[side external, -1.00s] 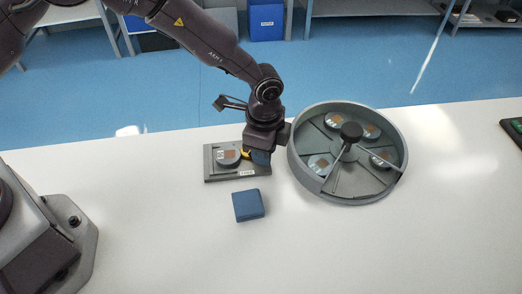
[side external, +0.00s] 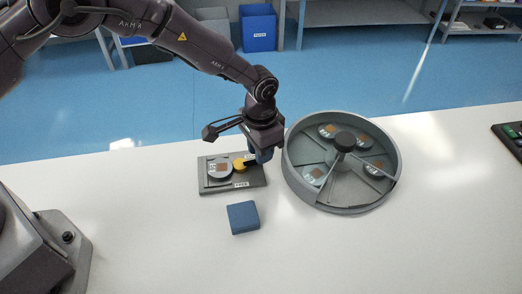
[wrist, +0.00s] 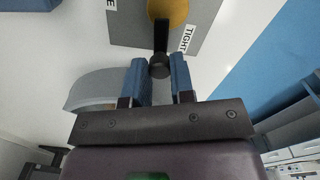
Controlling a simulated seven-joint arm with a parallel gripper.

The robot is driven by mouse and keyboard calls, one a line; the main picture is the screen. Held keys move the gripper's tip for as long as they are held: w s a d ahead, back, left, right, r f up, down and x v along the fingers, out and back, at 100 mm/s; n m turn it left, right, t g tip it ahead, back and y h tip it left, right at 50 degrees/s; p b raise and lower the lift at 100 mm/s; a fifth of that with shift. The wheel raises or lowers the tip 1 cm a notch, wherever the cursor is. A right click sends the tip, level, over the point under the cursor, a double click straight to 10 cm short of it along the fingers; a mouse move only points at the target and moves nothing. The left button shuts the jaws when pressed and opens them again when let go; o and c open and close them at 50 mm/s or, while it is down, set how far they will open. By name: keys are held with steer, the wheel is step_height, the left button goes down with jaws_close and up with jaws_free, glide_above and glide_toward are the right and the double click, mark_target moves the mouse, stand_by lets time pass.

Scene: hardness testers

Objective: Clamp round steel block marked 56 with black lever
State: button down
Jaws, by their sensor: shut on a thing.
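The round steel block (side external: 219,169) lies on the left half of a grey clamp plate (side external: 262,179); its number is too small to read. A yellow clamp piece (side external: 239,162) sits right beside the block, and it also shows at the top of the wrist view (wrist: 167,10). The black lever (wrist: 160,42) runs from the yellow piece to a round knob between my blue fingers. My gripper (wrist: 160,72) is shut on the lever's knob end. In the side view my gripper (side external: 262,155) is at the plate's back right. A "TIGHT" label (wrist: 187,39) is beside the lever.
A round grey carousel (side external: 342,207) holding several more discs stands close to the right of my gripper. A blue block (side external: 243,217) lies in front of the plate.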

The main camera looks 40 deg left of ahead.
steer(key=shift+w+a+n, duration=0.1)
steer(key=shift+a+n, duration=0.1)
steer(key=shift+n, duration=0.3)
steer(key=shift+r, duration=0.1)
steer(key=c, duration=1)
jaws_free()
step_height(320, 180, up, 13)
steer(key=shift+f, duration=0.1)
